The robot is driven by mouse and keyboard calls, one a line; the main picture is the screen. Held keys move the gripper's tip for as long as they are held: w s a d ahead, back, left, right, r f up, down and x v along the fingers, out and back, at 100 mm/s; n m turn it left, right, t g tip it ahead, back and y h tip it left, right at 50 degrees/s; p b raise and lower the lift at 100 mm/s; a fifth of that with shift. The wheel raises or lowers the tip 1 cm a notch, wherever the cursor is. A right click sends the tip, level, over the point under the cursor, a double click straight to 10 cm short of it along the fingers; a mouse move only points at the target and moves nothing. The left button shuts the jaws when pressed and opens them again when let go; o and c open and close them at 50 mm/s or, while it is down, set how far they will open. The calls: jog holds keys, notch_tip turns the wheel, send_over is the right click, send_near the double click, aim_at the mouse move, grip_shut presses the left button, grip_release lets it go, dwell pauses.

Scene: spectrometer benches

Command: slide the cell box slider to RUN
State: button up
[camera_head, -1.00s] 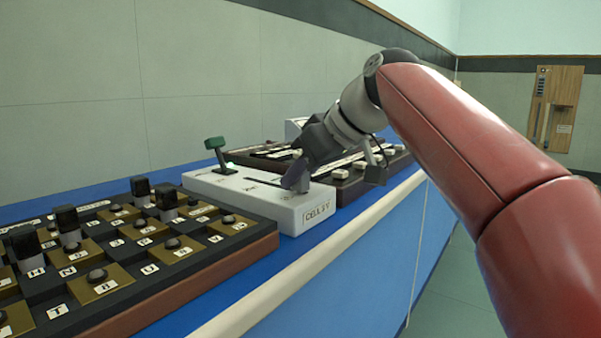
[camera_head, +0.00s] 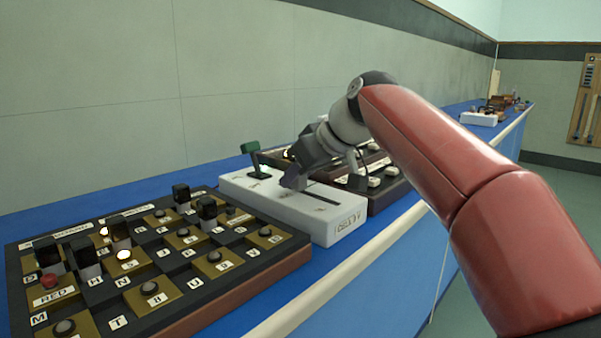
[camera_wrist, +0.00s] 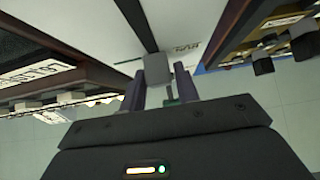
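The white cell box (camera_head: 325,228) stands on the blue bench, with a long dark slot in its top and a label on its front end. A green-topped lever (camera_head: 251,148) stands at its far left side. My gripper (camera_head: 292,181) is low over the slot, with bare slot showing to its right. In the wrist view the grey slider knob (camera_wrist: 157,70) sits between my two fingertips, which look closed on its sides. The gripper hides the knob in the head view.
A dark key panel (camera_head: 180,285) with square posts and round buttons lies left of the box. Another dark panel (camera_head: 385,190) with pale keys lies close on its right. The wall (camera_head: 230,75) runs behind the bench. More items (camera_head: 480,118) stand far along the bench.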

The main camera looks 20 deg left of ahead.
jog(key=shift+o, duration=1.3)
jog(key=v, duration=0.6)
jog(key=shift+d+r+p, duration=0.15)
jog(key=shift+r+p, duration=0.1)
jog(key=shift+p, duration=0.1)
jog(key=shift+s+d+r, duration=0.25)
jog(key=shift+d+r, duration=0.15)
